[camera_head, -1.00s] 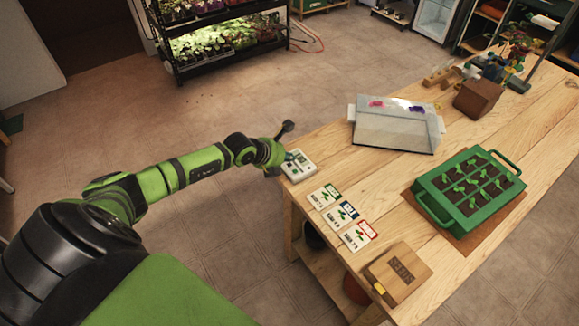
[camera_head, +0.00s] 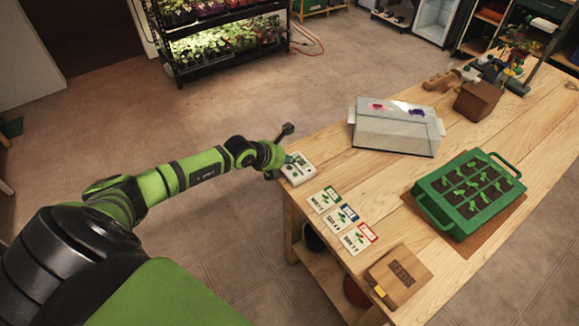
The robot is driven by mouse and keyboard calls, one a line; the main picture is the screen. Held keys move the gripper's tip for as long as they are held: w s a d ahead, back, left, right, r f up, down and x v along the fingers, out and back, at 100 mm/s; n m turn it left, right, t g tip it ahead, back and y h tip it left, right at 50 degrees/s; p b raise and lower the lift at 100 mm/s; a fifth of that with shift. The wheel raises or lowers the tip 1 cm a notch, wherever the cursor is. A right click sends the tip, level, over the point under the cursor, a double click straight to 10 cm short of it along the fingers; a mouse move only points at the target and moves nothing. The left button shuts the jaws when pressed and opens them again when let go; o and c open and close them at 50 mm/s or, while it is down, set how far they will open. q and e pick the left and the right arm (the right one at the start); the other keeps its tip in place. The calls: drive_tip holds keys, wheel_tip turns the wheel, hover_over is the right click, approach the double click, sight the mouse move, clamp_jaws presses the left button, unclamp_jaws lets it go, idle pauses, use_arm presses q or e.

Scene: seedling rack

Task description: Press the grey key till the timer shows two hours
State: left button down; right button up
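The timer (camera_head: 299,172) is a small pale box at the near left corner of the wooden table. Its display and keys are too small to read, so I cannot tell the grey key or the time shown. My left gripper (camera_head: 289,161) is at the timer's left side, its tip at or just above the timer's top. I cannot tell whether it touches a key. The gripper's fingers are too small and partly hidden to tell open from shut. My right gripper is not in view.
Three seedling cards (camera_head: 342,218) lie in front of the timer. A wooden box (camera_head: 397,276) lies at the near edge. A clear-lidded propagator (camera_head: 394,134) and a green seedling tray (camera_head: 440,219) stand farther right. A plant rack (camera_head: 222,62) stands behind on the floor.

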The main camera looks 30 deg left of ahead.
sight(288, 170)
use_arm(q)
drive_tip(key=shift+f, duration=0.45)
drive_tip(key=shift+f+b, duration=0.35)
drive_tip(key=shift+b, duration=0.15)
idle(0.5)
idle(0.4)
drive_tip(key=shift+r+p, duration=0.75)
drive_tip(key=shift+p, duration=0.05)
wheel_tip(288, 170, up, 5)
drive_tip(key=p, duration=0.5)
drive_tip(key=shift+r, duration=0.1)
